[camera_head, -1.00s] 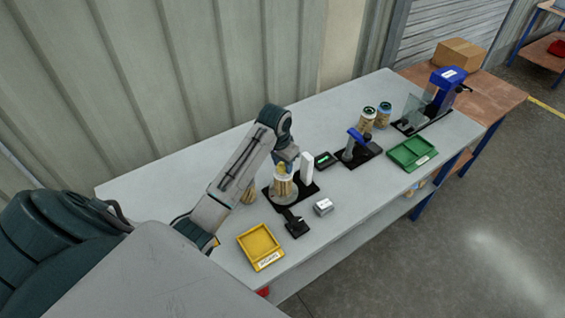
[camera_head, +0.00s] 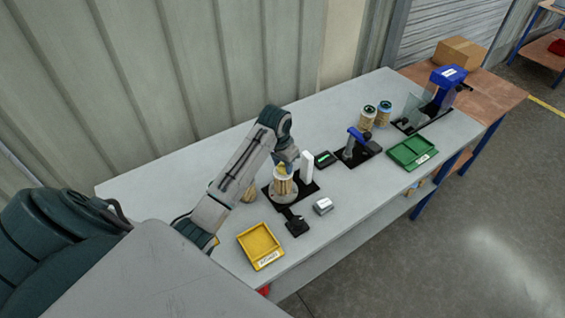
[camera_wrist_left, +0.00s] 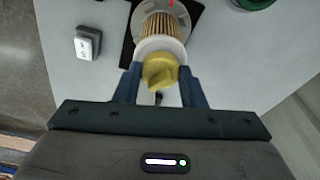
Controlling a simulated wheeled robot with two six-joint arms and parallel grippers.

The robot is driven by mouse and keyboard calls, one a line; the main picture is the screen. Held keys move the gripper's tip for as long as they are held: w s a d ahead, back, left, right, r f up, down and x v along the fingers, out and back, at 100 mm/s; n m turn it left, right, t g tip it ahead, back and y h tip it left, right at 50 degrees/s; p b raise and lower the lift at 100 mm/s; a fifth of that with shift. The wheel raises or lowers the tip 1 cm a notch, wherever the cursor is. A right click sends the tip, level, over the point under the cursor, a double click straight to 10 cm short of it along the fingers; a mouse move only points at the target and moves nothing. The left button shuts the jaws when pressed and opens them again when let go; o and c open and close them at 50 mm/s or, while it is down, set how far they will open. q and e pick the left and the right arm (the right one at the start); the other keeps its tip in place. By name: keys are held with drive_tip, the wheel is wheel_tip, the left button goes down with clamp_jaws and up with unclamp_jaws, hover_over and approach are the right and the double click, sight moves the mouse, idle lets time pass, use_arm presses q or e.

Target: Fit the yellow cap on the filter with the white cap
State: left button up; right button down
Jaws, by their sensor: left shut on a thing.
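The filter with the white cap (camera_head: 283,186) stands upright on a round grey base on a black plate. It shows in the left wrist view as a pleated tan body (camera_wrist_left: 160,25) with a white cap (camera_wrist_left: 150,47). My left gripper (camera_wrist_left: 160,84) is shut on the yellow cap (camera_wrist_left: 160,70). The yellow cap is over the white cap's end; I cannot tell whether they touch. In the head view, my left gripper (camera_head: 287,164) is at the top of the filter, and the yellow cap is partly hidden. My right gripper is not in view.
A white post (camera_head: 307,167) stands close beside the filter. A yellow tray (camera_head: 262,246), a small grey box (camera_head: 323,206) and a blue-handled device (camera_head: 355,146) are nearby. A green tray (camera_head: 412,153) and two jars (camera_head: 368,117) are farther right. The back of the table is clear.

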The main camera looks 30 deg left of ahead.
use_arm(q)
drive_tip(key=shift+f, duration=0.15)
drive_tip(key=o, duration=1.3)
drive_tip(key=shift+r, duration=0.2)
drive_tip(key=shift+r, duration=0.8)
